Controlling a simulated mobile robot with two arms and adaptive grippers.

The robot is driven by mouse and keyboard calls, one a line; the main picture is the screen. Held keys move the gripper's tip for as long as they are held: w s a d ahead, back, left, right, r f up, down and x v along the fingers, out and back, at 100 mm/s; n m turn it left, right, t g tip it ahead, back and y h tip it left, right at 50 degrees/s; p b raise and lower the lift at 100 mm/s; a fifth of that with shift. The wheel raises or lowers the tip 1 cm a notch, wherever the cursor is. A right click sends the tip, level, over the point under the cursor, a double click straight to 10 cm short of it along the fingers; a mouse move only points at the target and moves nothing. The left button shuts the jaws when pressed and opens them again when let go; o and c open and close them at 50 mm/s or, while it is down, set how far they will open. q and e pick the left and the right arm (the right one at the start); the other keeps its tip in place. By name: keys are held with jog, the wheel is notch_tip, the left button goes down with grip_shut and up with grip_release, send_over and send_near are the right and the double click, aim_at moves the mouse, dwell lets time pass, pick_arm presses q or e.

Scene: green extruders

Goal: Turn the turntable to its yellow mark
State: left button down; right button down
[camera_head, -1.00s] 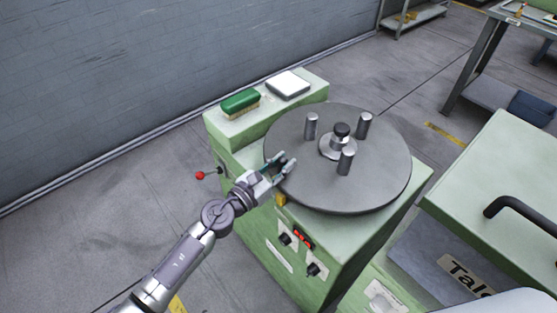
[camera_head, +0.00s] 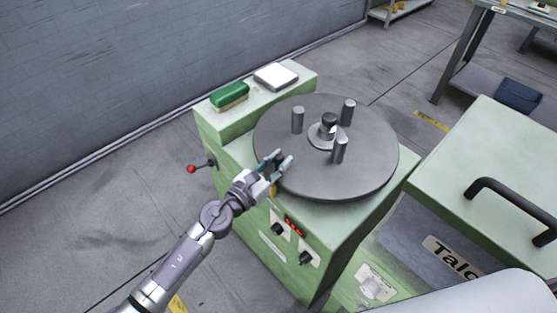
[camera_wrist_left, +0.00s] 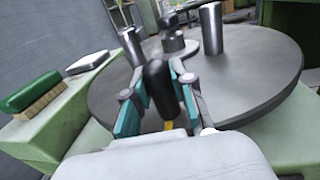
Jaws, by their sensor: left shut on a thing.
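The turntable (camera_head: 370,175) is a round grey disc on a green machine (camera_head: 345,232), with three metal posts and a dark-topped hub (camera_head: 328,122) in the middle. My left gripper (camera_head: 277,163) is at its near left rim. In the left wrist view its fingers (camera_wrist_left: 158,95) are shut on an upright black knob (camera_wrist_left: 157,78) at the rim. The yellow mark (camera_head: 274,190) is on the machine just below the rim, close to the gripper; a bit of yellow (camera_wrist_left: 168,125) shows under the knob. My right gripper is not in view.
A green brush (camera_head: 230,95) and a white block (camera_head: 276,76) lie on the machine's back ledge. A red-knobbed lever (camera_head: 192,169) sticks out at the left. A green cover with a black handle (camera_head: 510,203) stands close on the right.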

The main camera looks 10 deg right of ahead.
pick_arm(q)
jog(key=shift+s+d, duration=0.1)
jog(key=c, duration=0.9)
grip_release()
jog(key=shift+c, duration=0.2)
jog(key=shift+s+a+f, duration=0.1)
jog(key=shift+a, duration=0.2)
jog(key=v, duration=1.1)
jog(key=shift+s, duration=0.2)
jog(key=shift+a, duration=0.1)
